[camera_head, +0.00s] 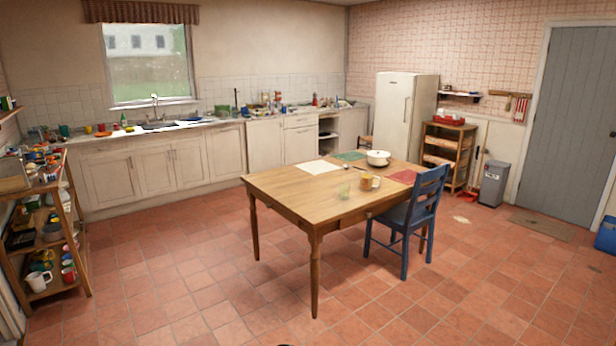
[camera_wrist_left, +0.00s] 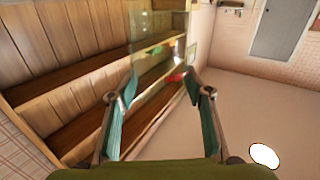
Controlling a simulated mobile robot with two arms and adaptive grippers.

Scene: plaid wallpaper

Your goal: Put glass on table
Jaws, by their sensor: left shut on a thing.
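My left gripper (camera_wrist_left: 160,98) shows in the left wrist view with its two teal-padded fingers apart, shut on a clear, faintly green glass (camera_wrist_left: 155,72). The glass is see-through, so its edges are hard to make out. Neither gripper shows in the head view. The wooden table (camera_head: 285,187) stands in the middle of the room in the head view.
A white pot (camera_head: 378,157) and placemats are on the table; its near left part is bare. A blue chair (camera_head: 424,199) stands at its right side. A cluttered shelf (camera_head: 50,187) is at the left. Wooden shelving (camera_wrist_left: 75,75) fills the left of the wrist view. Tiled floor is open.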

